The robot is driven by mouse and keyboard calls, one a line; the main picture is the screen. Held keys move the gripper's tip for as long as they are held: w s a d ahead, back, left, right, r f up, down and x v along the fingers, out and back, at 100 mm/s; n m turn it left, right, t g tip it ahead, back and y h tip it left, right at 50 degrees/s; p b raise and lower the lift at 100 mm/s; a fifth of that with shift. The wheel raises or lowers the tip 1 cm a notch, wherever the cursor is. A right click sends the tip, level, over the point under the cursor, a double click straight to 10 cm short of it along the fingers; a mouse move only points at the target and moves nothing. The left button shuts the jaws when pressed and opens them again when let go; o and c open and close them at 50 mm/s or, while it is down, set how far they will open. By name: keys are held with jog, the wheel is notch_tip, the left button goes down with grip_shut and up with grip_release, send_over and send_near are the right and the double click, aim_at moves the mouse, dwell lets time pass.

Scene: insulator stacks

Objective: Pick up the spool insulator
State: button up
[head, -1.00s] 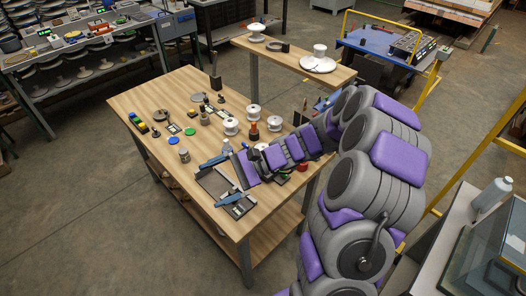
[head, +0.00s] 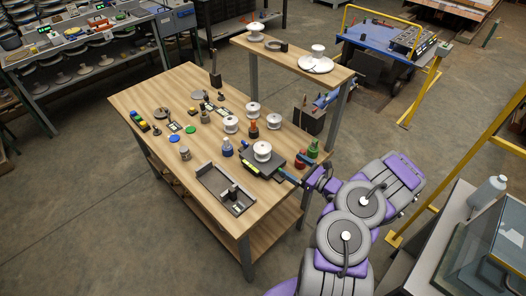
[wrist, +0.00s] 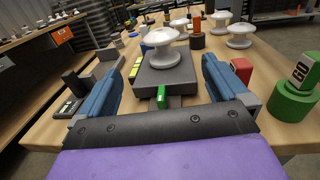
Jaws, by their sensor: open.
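A white spool insulator (head: 262,152) stands upright on a dark scale (head: 251,162) near the table's right edge. My gripper (head: 292,168) is low at the table's right edge, apart from the spool. In the wrist view its blue fingers are spread wide and empty (wrist: 160,80), with the scale's near part between them. More white spools stand behind, at the left (head: 231,124), back (head: 253,109) and right (head: 273,121); I cannot tell which is meant.
A grey tray (head: 215,182) lies left of the scale. A raised shelf (head: 300,65) is behind.

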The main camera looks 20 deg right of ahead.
jog(key=b, duration=0.2)
send_near(262, 146)
jog(key=x, duration=0.5)
jog(key=shift+w+f, duration=0.25)
jog(key=shift+f, duration=0.15)
jog(key=x, duration=0.1)
jog(key=b+x, duration=0.2)
jog(key=shift+w+f, duration=0.35)
jog(key=shift+w, duration=0.1)
jog(key=shift+w+a+r, duration=0.15)
jog(key=shift+w+a, duration=0.15)
jog(key=shift+w, duration=0.3)
jog(key=shift+c, duration=0.3)
jog(key=c, duration=1.2)
jog(key=shift+c, duration=0.2)
jog(key=shift+r, duration=0.1)
